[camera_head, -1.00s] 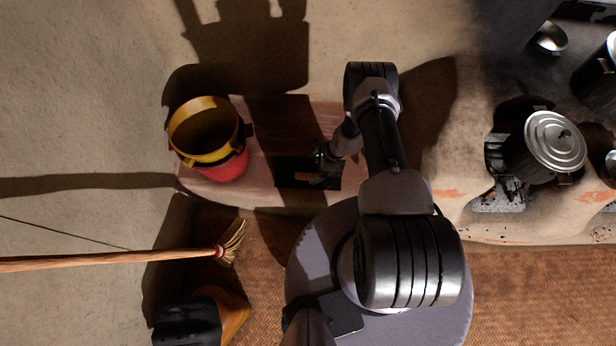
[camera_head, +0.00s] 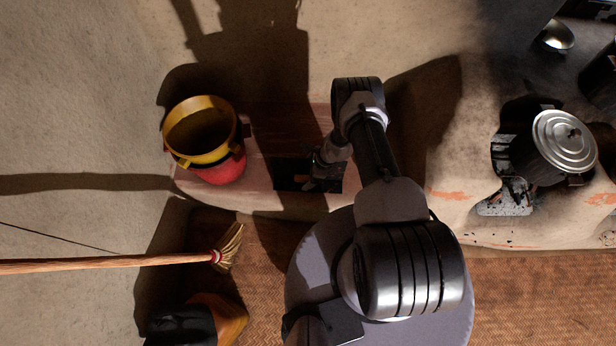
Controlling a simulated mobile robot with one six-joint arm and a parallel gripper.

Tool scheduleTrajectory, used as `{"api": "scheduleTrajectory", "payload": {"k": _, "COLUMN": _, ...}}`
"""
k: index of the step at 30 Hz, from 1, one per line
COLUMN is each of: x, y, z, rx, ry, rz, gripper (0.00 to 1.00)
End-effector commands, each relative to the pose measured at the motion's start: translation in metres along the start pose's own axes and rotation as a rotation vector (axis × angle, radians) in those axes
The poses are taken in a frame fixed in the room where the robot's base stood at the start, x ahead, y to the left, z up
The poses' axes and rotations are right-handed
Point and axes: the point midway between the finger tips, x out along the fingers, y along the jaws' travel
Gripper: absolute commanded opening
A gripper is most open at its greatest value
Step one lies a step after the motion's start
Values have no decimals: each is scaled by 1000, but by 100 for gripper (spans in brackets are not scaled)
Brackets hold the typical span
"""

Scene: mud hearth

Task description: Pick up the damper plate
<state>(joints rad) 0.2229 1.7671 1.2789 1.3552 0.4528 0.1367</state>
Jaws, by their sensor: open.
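A flat dark rectangle (camera_head: 287,174), which looks like the damper plate, lies on the front part of the pinkish-brown ledge (camera_head: 260,200), right of the buckets. A small brown piece shows at its middle, partly hidden by my gripper. My gripper (camera_head: 315,180) is open, with its fingers pointing down over the right half of the dark plate. The shadow and the steep view hide whether the fingers touch it. My arm covers the area just right of the plate.
A yellow bucket (camera_head: 201,118) sits in a red bucket (camera_head: 221,168) left of the plate. A broom (camera_head: 110,262) lies at the lower left. A lidded pot (camera_head: 564,141) stands on the hearth at the right. The ledge between bucket and plate is clear.

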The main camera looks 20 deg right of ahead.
Motion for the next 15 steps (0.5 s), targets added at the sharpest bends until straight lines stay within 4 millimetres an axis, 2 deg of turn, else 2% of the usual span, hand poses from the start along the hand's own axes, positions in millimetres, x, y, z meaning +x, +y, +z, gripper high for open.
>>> {"api": "scheduleTrajectory", "payload": {"k": 11, "x": 2, "y": 0, "z": -1, "rx": 0, "ry": 0, "rz": 0, "gripper": 89}}
{"api": "scheduleTrajectory", "payload": {"k": 15, "x": 2, "y": 0, "z": -1, "rx": 0, "ry": 0, "rz": 0, "gripper": 61}}
